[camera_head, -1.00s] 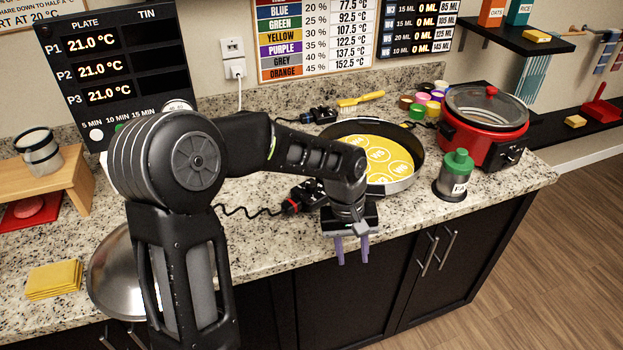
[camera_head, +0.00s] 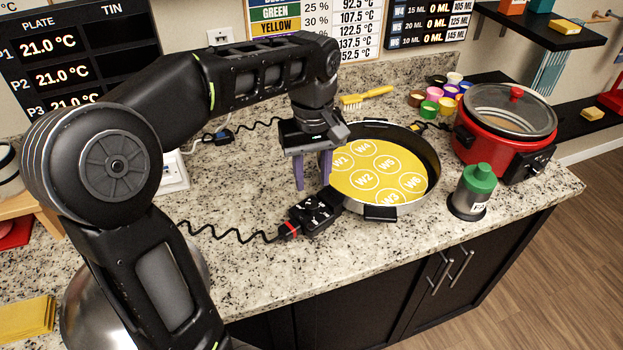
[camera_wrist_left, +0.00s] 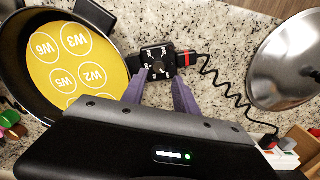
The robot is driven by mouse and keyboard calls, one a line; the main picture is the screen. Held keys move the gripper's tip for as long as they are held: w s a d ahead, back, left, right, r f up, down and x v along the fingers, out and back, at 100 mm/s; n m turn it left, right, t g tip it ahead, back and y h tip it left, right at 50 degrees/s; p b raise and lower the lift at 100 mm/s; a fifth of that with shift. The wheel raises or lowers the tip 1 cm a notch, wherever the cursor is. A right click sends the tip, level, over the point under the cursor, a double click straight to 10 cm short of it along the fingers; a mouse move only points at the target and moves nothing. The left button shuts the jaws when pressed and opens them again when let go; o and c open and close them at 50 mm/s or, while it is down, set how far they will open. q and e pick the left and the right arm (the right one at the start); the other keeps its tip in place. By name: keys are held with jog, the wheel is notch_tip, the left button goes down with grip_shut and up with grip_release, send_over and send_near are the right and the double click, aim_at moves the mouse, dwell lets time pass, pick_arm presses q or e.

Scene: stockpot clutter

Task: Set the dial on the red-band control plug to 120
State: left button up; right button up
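The red-band control plug (camera_head: 318,213) is black with white marks on its top, a red band (camera_head: 289,229) at its cord end and a coiled black cord. It sits against the near left side of the pan (camera_head: 436,172). In the left wrist view the plug (camera_wrist_left: 163,60) shows a dial face with white marks; I cannot read the setting. My left gripper (camera_head: 312,182) points down above the counter, just behind the plug in the head view. Its purple fingers (camera_wrist_left: 158,92) are apart and empty, with the plug beyond their tips. My right gripper is not in view.
The pan holds a yellow disc (camera_head: 375,172) with several W-numbered circles. A green-capped bottle (camera_head: 472,190) and a red cooker (camera_head: 490,150) stand at right. A metal dome lid (camera_wrist_left: 287,65) lies on the counter. Bare counter lies in front of the plug.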

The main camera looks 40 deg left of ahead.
aim_at(313, 204)
pick_arm(q)
jog(key=shift+w+a, duration=0.25)
jog(key=shift+w, duration=0.1)
jog(key=shift+s+d+r, duration=0.1)
jog(key=shift+s+d, duration=0.1)
jog(key=shift+s, duration=0.05)
jog(key=shift+w+f, duration=0.1)
jog(key=shift+f, duration=0.15)
notch_tip(313, 204, down, 8)
jog(key=shift+r+p, duration=0.25)
jog(key=shift+p, duration=0.25)
jog(key=shift+c, duration=0.3)
grip_shut()
